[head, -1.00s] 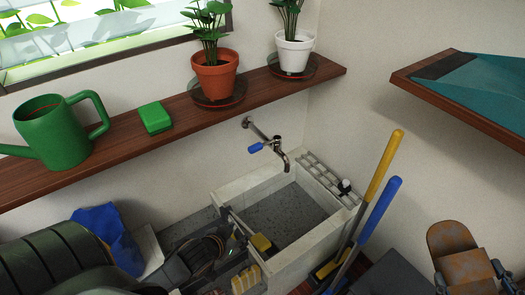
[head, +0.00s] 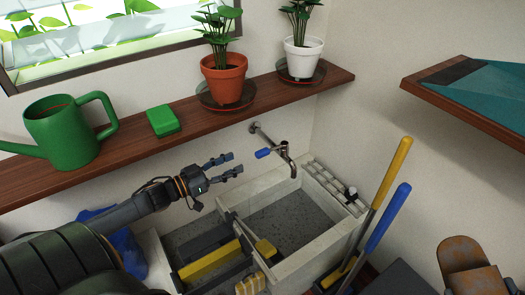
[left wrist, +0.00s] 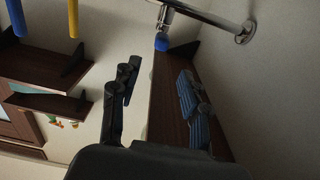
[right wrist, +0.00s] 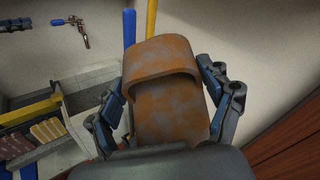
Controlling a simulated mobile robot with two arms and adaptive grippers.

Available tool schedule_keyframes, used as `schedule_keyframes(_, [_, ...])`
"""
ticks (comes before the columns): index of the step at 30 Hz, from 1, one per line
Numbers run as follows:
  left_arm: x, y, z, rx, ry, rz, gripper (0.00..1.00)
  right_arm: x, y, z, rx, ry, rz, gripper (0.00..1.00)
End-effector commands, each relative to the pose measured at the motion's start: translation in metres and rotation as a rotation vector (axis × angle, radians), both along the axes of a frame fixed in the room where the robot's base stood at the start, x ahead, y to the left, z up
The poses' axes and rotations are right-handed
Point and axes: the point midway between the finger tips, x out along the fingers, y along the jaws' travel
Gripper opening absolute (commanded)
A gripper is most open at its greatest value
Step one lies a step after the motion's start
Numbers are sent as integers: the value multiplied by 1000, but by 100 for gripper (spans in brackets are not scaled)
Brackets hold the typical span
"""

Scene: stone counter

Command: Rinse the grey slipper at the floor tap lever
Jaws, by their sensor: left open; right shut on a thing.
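The slipper (head: 470,268), grey with rusty brown patches over most of it, is at the lower right of the head view. My right gripper (right wrist: 165,100) is shut on it in the right wrist view, with fingers along both sides. The wall tap (head: 287,158) has a blue lever (head: 263,153) and a spout over the stone basin (head: 300,262). My left gripper (head: 234,163) is open and empty, left of the lever with a small gap. In the left wrist view the lever (left wrist: 161,43) lies beyond the fingertips.
A wooden shelf (head: 190,143) above holds a green watering can (head: 68,130), a green block (head: 162,121) and two potted plants. Blue and yellow handles (head: 385,232) stand right of the basin. A wooden ledge (head: 470,115) juts out at upper right.

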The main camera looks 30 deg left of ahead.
Motion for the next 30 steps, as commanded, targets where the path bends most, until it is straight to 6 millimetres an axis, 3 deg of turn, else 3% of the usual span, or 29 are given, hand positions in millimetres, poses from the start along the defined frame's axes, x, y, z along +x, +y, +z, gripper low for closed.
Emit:
schedule_keyframes(18, [85, -35, 1, 0, -2, 2, 45, 0, 0, -7, 0, -1, 0, 45])
schedule_keyframes(24, [102, -42, 0, 0, -1, 3, 45, 0, 0, -8, 0, -1, 0, 45])
schedule_keyframes(30, [107, -44, 0, 1, 1, 2, 45, 0, 0, -8, 0, -1, 0, 45])
